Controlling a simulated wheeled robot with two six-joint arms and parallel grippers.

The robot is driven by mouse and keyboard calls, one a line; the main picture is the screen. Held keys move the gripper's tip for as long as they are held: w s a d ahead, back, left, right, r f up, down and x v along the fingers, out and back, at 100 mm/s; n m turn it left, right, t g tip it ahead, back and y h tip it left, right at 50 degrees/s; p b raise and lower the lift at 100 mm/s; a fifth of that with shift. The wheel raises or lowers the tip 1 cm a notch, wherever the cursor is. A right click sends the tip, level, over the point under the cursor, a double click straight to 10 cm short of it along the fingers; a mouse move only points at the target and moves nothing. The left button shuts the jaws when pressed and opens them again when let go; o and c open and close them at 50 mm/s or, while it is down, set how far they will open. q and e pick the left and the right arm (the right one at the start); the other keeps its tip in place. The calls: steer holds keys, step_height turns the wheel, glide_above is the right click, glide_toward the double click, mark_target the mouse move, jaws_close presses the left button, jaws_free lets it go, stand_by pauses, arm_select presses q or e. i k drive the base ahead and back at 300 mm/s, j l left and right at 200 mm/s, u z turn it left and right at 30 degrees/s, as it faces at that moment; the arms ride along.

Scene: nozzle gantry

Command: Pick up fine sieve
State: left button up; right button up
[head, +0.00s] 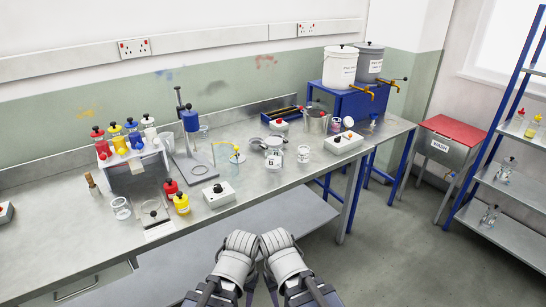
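I cannot identify the fine sieve for certain at this size. A small round rimmed vessel (122,209) stands on the left of the steel bench, beside a flat plate with a dark ring (152,211). A grey round shallow piece (257,143) lies near the bench's middle, close to lidded jars. My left gripper (241,241) and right gripper (276,241) are side by side at the bottom of the head view, in front of the bench and apart from everything on it. Their fingertips are not clear, and no object shows in either.
The steel bench (62,240) carries red (170,188) and yellow bottles (181,204), a blue-headed stand (190,125), switch boxes (219,194) and a steel pot (315,121). A red-topped WASH unit (452,130) and shelving (510,187) stand right. Floor between is clear.

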mark_target(254, 141)
steer(key=i+l, duration=0.3)
steer(key=i, duration=0.15)
steer(key=i+l, duration=0.3)
steer(key=i, duration=0.2)
steer(key=i+l+z, duration=0.1)
steer(key=i+l, duration=0.5)
steer(key=i, duration=0.45)
steer(key=i+j, duration=0.25)
steer(key=j, duration=0.3)
